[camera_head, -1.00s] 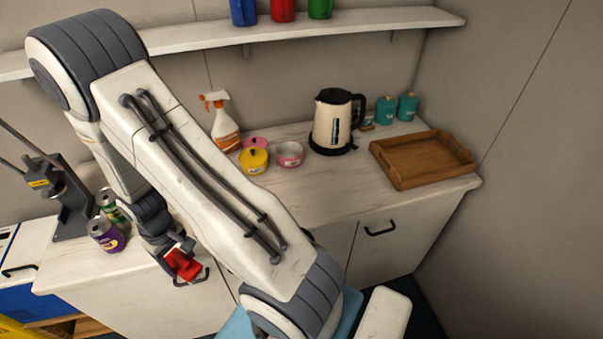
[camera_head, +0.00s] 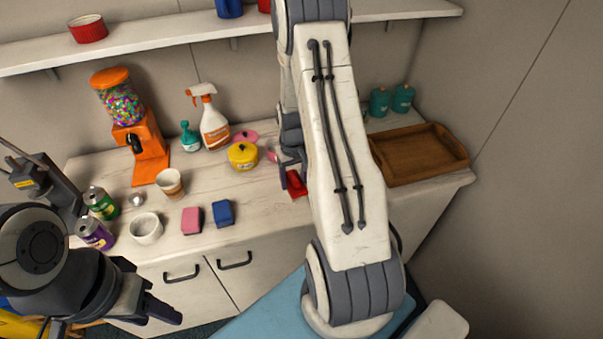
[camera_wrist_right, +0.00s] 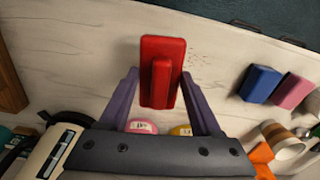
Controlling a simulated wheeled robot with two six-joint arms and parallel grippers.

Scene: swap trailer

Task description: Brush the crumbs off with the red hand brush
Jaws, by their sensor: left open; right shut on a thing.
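My right gripper (camera_head: 290,170) is shut on the red hand brush (camera_head: 297,185) and holds it at the counter, mostly behind my right forearm. In the right wrist view the brush (camera_wrist_right: 163,50) sits between the fingers of my right gripper (camera_wrist_right: 159,80), its handle facing the camera. Small dark crumbs (camera_wrist_right: 199,53) lie on the pale counter (camera_wrist_right: 225,25) just right of the brush in that view. I cannot make out crumbs in the head view. Whether the bristles touch the counter is hidden. My left gripper (camera_head: 158,306) is open and empty, low in front of the counter.
Blue (camera_head: 223,213) and pink (camera_head: 192,220) sponges lie left of the brush. The kettle (camera_wrist_right: 62,140) shows in the wrist view. A wooden tray (camera_head: 420,152) is at right. Cup, bowl and cans stand left.

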